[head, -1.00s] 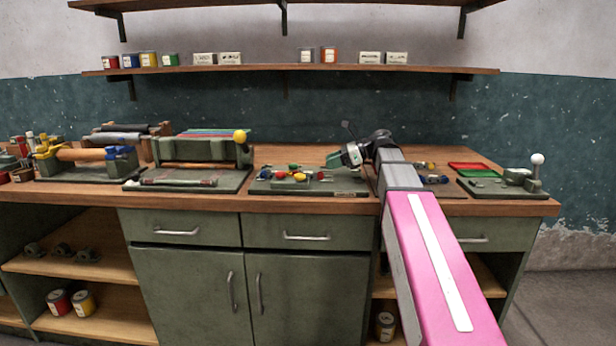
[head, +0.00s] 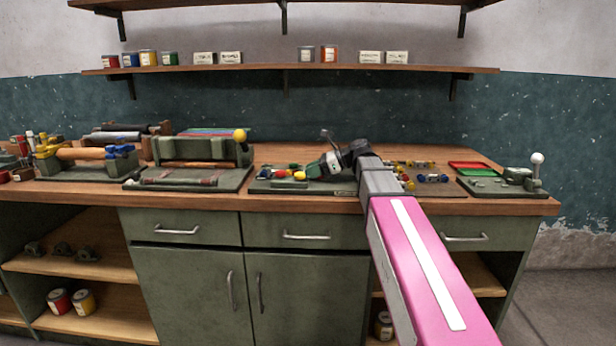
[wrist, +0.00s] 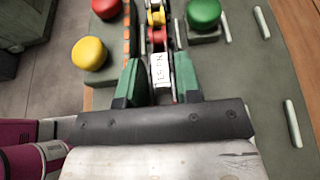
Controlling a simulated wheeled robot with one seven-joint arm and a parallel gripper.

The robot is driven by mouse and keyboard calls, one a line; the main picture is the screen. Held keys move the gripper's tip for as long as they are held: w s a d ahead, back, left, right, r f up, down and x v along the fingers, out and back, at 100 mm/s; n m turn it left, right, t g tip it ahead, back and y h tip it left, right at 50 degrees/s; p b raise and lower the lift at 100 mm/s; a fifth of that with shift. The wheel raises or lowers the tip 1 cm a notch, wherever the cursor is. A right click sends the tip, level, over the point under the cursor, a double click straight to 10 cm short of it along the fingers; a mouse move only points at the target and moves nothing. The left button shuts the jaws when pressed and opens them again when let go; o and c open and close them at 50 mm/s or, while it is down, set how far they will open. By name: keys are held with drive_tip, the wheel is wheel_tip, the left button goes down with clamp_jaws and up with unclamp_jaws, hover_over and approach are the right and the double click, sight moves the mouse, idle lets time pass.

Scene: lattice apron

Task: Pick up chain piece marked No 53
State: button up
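In the wrist view a chain piece with a white label (wrist: 160,75) lies in a narrow channel. Its label starts with "No 5"; I cannot read the last digit surely. Red and yellow links (wrist: 156,18) continue the line beyond it. My gripper (wrist: 157,68) has its two green fingers apart, one on each side of the labelled piece, with a gap visible at the left finger. In the head view my gripper (head: 312,171) is low over the green fixture (head: 262,187) on the bench; the labelled piece cannot be made out there.
Yellow (wrist: 88,53), red (wrist: 106,8) and green (wrist: 203,12) round knobs stand close around the channel. A board with small coloured pieces (head: 432,179) and a red and green tray (head: 472,168) lie to the right.

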drive_tip(key=shift+c, duration=0.6)
drive_tip(key=shift+r, duration=0.15)
